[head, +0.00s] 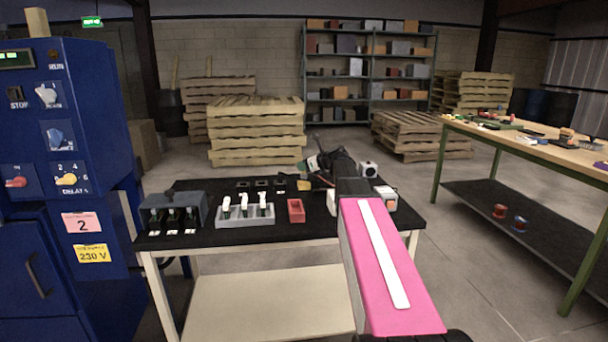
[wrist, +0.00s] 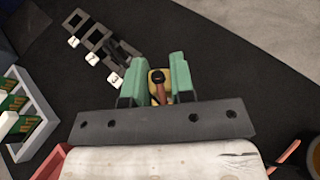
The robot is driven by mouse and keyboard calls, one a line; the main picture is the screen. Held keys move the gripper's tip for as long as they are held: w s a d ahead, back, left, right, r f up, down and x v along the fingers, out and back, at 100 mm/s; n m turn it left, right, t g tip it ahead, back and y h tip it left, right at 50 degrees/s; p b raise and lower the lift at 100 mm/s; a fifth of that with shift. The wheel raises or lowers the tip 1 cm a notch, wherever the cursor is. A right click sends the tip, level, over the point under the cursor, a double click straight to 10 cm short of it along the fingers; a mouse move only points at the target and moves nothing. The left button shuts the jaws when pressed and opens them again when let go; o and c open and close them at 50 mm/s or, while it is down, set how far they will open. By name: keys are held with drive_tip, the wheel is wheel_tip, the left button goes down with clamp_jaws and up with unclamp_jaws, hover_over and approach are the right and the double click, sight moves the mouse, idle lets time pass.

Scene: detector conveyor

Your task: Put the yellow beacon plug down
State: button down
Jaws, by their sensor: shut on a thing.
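The yellow beacon plug (wrist: 154,75) shows in the wrist view between the two green fingers of my gripper (wrist: 158,73), which is shut on it. A dark round part sits on its top and a reddish-brown piece shows below it. Three dark sockets in a row (wrist: 97,38), with white tags that seem to read 1, 7 and 3, lie just left of the fingers. The plug is beside the socket tagged 3, and I cannot tell whether it touches the black surface. In the head view my arm hides much of the gripper.
On the black-topped table (head: 225,255) stand a grey box with several slots (head: 158,203), a grey rack of white-topped plugs (head: 262,221) and a red bin (head: 296,211). A blue control cabinet (head: 100,130) is at left, a wooden bench (head: 560,150) at right.

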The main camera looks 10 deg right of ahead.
sight(305, 174)
drive_tip(key=shift+f, duration=1.7)
drive_tip(key=c, duration=1)
unclamp_jaws()
drive_tip(key=shift+f, duration=0.1)
drive_tip(key=shift+s+d+r, duration=0.15)
drive_tip(key=shift+s+r, duration=0.1)
drive_tip(key=shift+s, duration=0.05)
drive_tip(key=v, duration=1.1)
drive_tip(key=shift+d+r, duration=0.15)
